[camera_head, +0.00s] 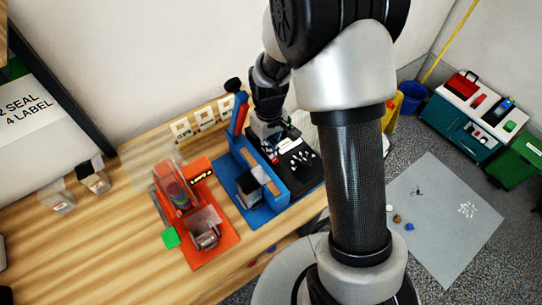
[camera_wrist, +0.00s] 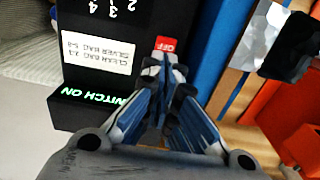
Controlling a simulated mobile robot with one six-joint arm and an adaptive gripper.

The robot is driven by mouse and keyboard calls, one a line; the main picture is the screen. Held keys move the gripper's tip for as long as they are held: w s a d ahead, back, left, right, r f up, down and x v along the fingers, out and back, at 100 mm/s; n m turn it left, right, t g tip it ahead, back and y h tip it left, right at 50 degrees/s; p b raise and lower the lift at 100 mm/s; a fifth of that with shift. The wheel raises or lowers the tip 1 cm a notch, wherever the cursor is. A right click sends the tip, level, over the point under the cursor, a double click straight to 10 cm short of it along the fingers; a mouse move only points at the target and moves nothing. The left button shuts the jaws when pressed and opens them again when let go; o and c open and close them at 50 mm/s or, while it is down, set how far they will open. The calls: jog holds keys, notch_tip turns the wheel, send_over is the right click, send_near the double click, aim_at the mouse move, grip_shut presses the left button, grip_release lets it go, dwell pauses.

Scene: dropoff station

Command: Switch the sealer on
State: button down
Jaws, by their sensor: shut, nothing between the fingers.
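The sealer is a blue machine (camera_head: 241,172) with a black panel beside it, on the wooden table in the head view. In the wrist view its black panel (camera_wrist: 88,80) carries a white label about clear and silver bags, dial numbers and green "SWITCH ON" lettering. A red switch marked "OFF" (camera_wrist: 166,43) sits at the panel's edge by the blue frame. My gripper (camera_wrist: 165,62) is shut and empty, its fingertips right by the red switch. I cannot tell whether they touch it. In the head view my gripper (camera_head: 270,140) is over the sealer, partly hiding the panel.
An orange machine (camera_head: 218,238) stands left of the sealer, with a green block (camera_head: 171,238) by it. Small containers (camera_head: 93,180) sit at the table's left. A blue bucket (camera_head: 412,97) and a teal cabinet (camera_head: 455,122) stand on the floor at right.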

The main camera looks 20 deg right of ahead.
jog(key=shift+f, duration=0.4)
jog(key=shift+r, duration=0.15)
jog(key=shift+r+p, duration=2.5)
jog(key=shift+r, duration=0.95)
jog(key=shift+f, duration=0.1)
